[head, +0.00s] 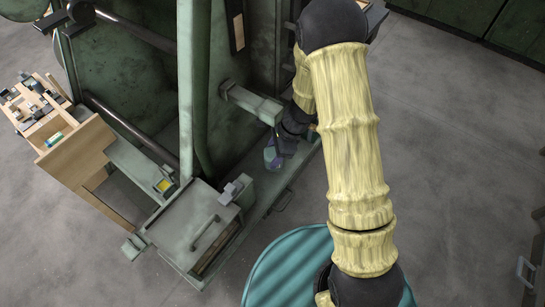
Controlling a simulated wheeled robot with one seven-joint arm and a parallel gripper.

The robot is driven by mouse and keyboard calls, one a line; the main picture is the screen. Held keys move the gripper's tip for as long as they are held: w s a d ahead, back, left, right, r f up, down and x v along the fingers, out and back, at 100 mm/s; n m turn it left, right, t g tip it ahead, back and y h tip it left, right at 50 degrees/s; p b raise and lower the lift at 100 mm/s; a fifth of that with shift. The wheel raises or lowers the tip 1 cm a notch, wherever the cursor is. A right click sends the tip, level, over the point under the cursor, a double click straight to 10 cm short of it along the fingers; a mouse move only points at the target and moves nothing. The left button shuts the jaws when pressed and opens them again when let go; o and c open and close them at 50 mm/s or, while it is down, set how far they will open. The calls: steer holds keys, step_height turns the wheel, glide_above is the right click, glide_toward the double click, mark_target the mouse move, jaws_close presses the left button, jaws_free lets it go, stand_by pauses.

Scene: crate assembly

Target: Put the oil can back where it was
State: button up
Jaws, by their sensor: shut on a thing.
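My gripper (279,151) is small and dark in the head view, low beside the green machine and partly covered by my own arm.
The big green machine (150,55) fills the upper left. A lidded metal box (190,225) with a handle stands left of the ledge. A wooden workbench (75,155) with small tools is at the far left. Green cabinets (470,15) stand at upper right; open floor lies right.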

steer(key=shift+w+a+f, duration=0.15)
steer(key=shift+f, duration=1.25)
steer(key=shift+f, duration=0.2)
steer(key=o, duration=1)
steer(key=p+v, duration=0.2)
steer(key=v, duration=1)
steer(key=shift+r, duration=0.2)
